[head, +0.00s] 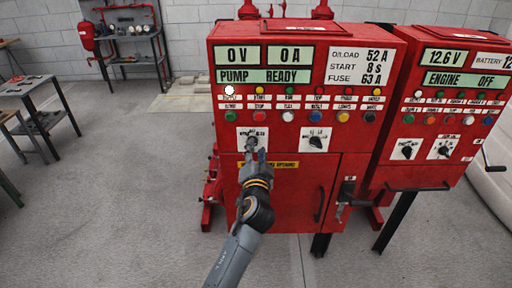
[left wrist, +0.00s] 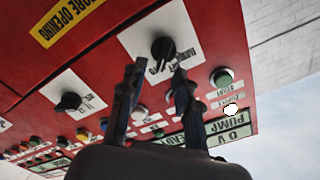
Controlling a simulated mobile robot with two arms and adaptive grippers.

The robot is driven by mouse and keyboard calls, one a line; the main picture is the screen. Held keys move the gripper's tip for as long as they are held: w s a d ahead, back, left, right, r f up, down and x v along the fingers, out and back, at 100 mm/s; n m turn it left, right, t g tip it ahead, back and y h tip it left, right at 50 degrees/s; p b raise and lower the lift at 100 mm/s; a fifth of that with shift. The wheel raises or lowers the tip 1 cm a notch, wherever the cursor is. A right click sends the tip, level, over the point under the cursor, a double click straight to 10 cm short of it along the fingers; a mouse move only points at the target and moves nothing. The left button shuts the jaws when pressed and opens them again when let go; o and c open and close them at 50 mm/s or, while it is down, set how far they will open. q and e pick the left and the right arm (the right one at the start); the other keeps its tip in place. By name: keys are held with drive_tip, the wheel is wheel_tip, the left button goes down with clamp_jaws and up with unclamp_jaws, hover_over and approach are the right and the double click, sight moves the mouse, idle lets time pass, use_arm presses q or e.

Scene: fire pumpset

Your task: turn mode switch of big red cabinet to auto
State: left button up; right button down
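The big red cabinet (head: 300,187) stands in the middle of the head view, with displays reading 0 V, 0 A and PUMP READY. A rotary switch on a white plate (head: 250,133) is at its front left; its label is too small to read. My left gripper (head: 252,155) is right at this switch and partly hides it. In the left wrist view, a black knob (left wrist: 163,48) shows just beyond and between the tips of my left gripper (left wrist: 158,75). The fingers stand apart, and contact with the knob cannot be told. My right gripper is not in view.
A second switch (head: 315,140) sits to the right on the same panel, below rows of lamps and buttons. Another red cabinet (head: 430,155) with ENGINE OFF stands at right. A lever (head: 346,192) juts out at lower right. Open floor and a grey table (head: 38,100) lie left.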

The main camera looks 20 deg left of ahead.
use_arm(q)
drive_tip(key=v, duration=0.5)
drive_tip(key=shift+s, duration=0.2)
